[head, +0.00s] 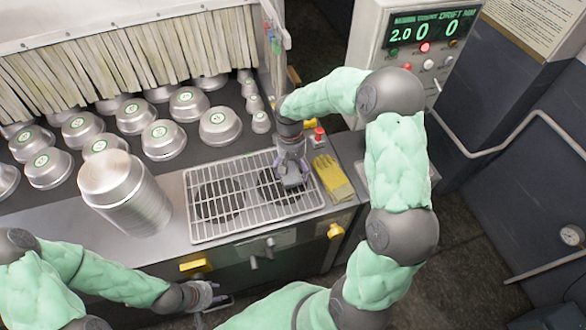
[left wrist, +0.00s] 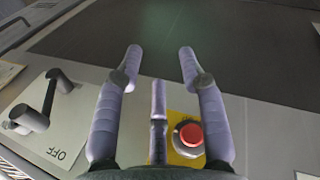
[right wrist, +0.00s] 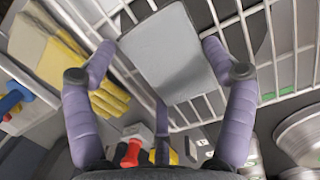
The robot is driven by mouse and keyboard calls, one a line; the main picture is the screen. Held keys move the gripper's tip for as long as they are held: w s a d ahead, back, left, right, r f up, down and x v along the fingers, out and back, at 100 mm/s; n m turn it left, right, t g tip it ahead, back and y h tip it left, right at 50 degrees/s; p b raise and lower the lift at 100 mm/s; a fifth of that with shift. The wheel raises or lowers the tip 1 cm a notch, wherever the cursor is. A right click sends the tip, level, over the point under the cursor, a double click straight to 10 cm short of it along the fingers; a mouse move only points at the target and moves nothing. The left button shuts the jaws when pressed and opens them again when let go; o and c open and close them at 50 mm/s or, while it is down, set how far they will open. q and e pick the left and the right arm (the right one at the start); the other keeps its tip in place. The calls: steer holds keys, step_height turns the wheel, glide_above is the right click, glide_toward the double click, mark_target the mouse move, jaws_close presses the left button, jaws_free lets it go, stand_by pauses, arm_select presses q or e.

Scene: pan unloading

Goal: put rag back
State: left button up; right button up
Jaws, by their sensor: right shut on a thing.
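The rag looks like a flat grey rectangular piece (right wrist: 168,50) between the fingertips of my right gripper (right wrist: 158,52) in the right wrist view. My right gripper (head: 291,178) is shut on it over the right part of the wire rack (head: 215,232). In the head view the rag is small and mostly hidden by the fingers. I cannot tell whether it touches the rack bars. My left gripper (head: 212,293) is low by the front of the counter. In the left wrist view my left gripper (left wrist: 160,65) is open and empty.
Yellow gloves (head: 333,178) lie right of the rack. A red button (head: 318,133) stands behind them. A stack of metal pans (head: 127,195) stands left of the rack, and several pans (head: 163,140) lie on the dark belt behind. The left wrist view shows another red button (left wrist: 189,134) and a lever (left wrist: 45,100).

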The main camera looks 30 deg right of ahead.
mark_target(291, 166)
steer(key=shift+f, duration=0.15)
steer(key=o, duration=1)
steer(key=shift+c, duration=0.2)
steer(key=shift+r, duration=0.35)
step_height(291, 166, up, 12)
steer(key=w+p, duration=0.1)
steer(key=shift+w+d+f, duration=0.2)
steer(key=shift+w+f, duration=0.05)
steer(key=shift+w, duration=0.1)
